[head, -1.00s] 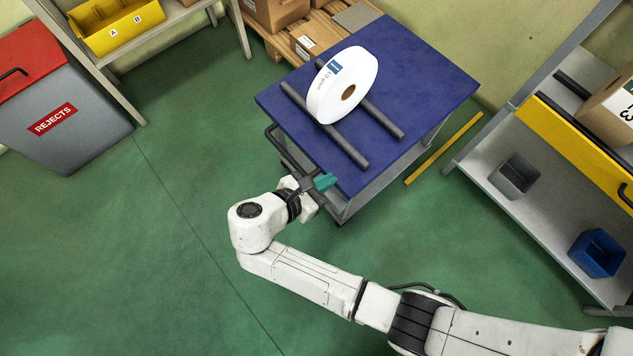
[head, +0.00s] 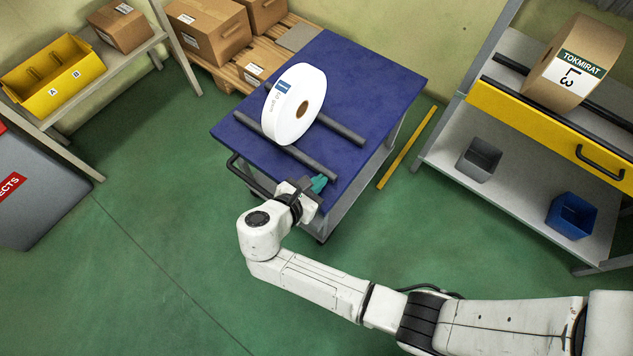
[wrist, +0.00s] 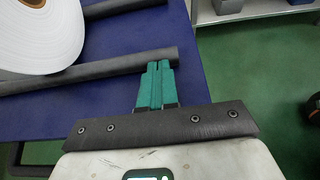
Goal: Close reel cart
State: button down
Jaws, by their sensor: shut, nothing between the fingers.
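The reel cart (head: 388,80) has a blue top with two dark parallel bars across it. A large white reel (head: 290,118) stands on its edge on the bars. A dark handle (head: 246,175) runs along the cart's left side. My gripper (head: 320,183) is at the cart's near corner, by the end of the near bar (head: 312,162). In the wrist view its teal fingers (wrist: 159,68) are together and empty, with their tips overlapping the bar's end (wrist: 150,58). I cannot tell whether they touch it.
A shelf at right holds a brown roll (head: 566,68), a yellow front (head: 540,125), a grey bin (head: 479,160) and a blue bin (head: 572,216). A yellow floor strip (head: 407,147) lies between. Boxes on a pallet (head: 250,75) stand behind. Green floor at left is clear.

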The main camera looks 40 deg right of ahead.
aim_at(397, 93)
jog(key=shift+d, duration=0.1)
jog(key=shift+w+d+r+p, duration=0.1)
jog(key=shift+w+d+p, duration=0.15)
jog(key=shift+d, duration=0.35)
jog(key=w+d, duration=0.1)
jog(key=d, duration=0.4)
jog(key=w+d+p, duration=0.1)
jog(key=w+d, duration=0.1)
jog(key=d, duration=0.3)
jog(key=w+d+p, duration=0.1)
jog(key=w+d, duration=0.1)
jog(key=d, duration=0.3)
jog(key=shift+d, duration=0.4)
jog(key=w+d+b, duration=0.1)
jog(key=w+d, duration=0.1)
jog(key=d, duration=0.4)
jog(key=w+d+b, duration=0.2)
jog(key=d, duration=0.4)
jog(key=w+d+b, duration=0.1)
jog(key=w+d, duration=0.1)
jog(key=d, duration=0.5)
jog(key=shift+f+b, duration=0.25)
jog(key=shift+b, duration=0.15)
jog(key=shift+w+d, duration=0.25)
jog(key=shift+d, duration=0.45)
jog(key=shift+r, duration=0.15)
jog(key=shift+w, duration=0.1)
jog(key=shift+r, duration=0.1)
